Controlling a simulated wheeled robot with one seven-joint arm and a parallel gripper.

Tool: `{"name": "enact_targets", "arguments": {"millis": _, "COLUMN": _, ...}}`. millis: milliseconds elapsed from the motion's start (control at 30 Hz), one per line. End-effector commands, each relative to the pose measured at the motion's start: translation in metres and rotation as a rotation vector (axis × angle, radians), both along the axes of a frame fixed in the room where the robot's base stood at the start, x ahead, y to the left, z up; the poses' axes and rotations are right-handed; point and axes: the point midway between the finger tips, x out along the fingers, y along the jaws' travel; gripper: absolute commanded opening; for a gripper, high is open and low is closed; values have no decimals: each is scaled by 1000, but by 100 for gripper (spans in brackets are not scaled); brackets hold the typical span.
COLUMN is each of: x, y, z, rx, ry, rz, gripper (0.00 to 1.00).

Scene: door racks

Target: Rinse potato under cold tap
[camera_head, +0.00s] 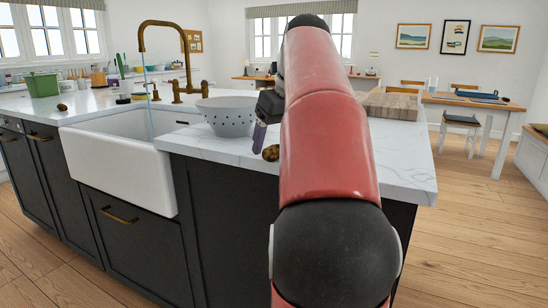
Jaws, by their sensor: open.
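A brown potato (270,153) lies on the white marble counter, just left of my red arm and partly hidden by it. My gripper (260,137) is open above and beside this potato, with one finger showing; the other is hidden. Whether the finger touches the potato cannot be told. A second brown potato-like item (62,107) lies on the counter at the far left. The brass tap (143,40) arches over the white sink (115,165), and a thin bluish stream (151,122) falls from it into the basin.
A pale colander (227,117) stands on the counter between the sink and my gripper. A wooden board (395,106) lies right of my arm. A green container (41,85) stands at the back left. The counter's front right (405,180) is clear.

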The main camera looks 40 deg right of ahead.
Motion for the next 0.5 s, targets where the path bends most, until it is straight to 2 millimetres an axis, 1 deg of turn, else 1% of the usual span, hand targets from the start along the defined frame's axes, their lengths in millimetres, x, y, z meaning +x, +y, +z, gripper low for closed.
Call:
{"name": "enact_targets", "arguments": {"millis": 33, "x": 2, "y": 0, "z": -10, "rx": 1, "ry": 2, "rz": -1, "gripper": 76}}
{"name": "enact_targets", "arguments": {"millis": 133, "x": 6, "y": -1, "z": -17, "rx": 0, "ry": 0, "rz": -1, "gripper": 76}}
{"name": "enact_targets", "arguments": {"millis": 400, "x": 7, "y": -1, "z": -19, "rx": 0, "ry": 0, "rz": 0, "gripper": 76}}
{"name": "enact_targets", "arguments": {"millis": 467, "x": 7, "y": -1, "z": -19, "rx": 0, "ry": 0, "rz": 0, "gripper": 70}}
{"name": "enact_targets", "arguments": {"millis": 500, "x": 7, "y": -1, "z": -19, "rx": 0, "ry": 0, "rz": 0, "gripper": 65}}
